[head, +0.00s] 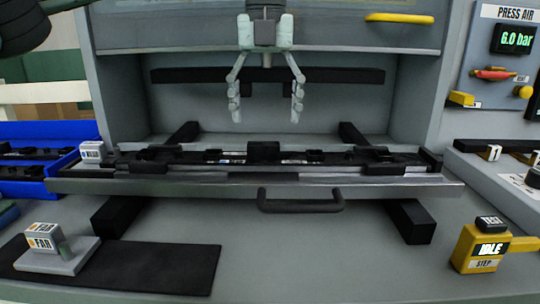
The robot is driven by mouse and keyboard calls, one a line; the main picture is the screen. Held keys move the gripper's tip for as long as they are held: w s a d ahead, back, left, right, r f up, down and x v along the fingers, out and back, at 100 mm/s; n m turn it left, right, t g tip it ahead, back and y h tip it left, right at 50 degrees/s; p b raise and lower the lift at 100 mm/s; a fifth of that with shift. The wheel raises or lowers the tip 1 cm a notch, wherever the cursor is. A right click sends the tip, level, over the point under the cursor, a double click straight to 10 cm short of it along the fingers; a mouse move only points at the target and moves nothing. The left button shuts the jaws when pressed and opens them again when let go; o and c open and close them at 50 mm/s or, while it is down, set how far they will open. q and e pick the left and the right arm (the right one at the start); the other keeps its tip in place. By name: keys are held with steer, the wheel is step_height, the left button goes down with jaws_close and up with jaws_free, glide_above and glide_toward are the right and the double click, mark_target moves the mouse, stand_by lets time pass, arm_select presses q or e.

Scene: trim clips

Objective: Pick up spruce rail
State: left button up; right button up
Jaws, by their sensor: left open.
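My left gripper (266,110) hangs fingers-down in front of the press opening, at the top middle of the head view. Its two pale fingers are spread wide with nothing between them. Below it, apart from the fingertips, a long dark rail-like assembly (263,151) with several clip-like blocks lies across a grey drawer (400,189) with a black handle. Other dark rail-like parts lie in a blue bin (55,131) at the left. No name is readable on any of them, so I cannot tell which is the spruce rail. My right gripper is not in view.
A yellow box marked IDLE (480,248) stands at front right. A panel reads PRESS AIR, 6.0 bar (515,39). The front middle of the bench is clear.

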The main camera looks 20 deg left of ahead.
mark_target(263, 143)
arm_select(q)
steer(key=f, duration=0.4)
steer(key=shift+s+a, duration=0.25)
steer(key=shift+s, duration=0.05)
steer(key=shift+f, duration=0.6)
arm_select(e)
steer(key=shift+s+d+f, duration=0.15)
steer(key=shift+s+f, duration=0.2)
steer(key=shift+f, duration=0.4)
arm_select(q)
steer(key=shift+c, duration=0.6)
steer(key=shift+r, duration=0.1)
steer(key=c, duration=1.4)
steer(key=shift+w, duration=0.1)
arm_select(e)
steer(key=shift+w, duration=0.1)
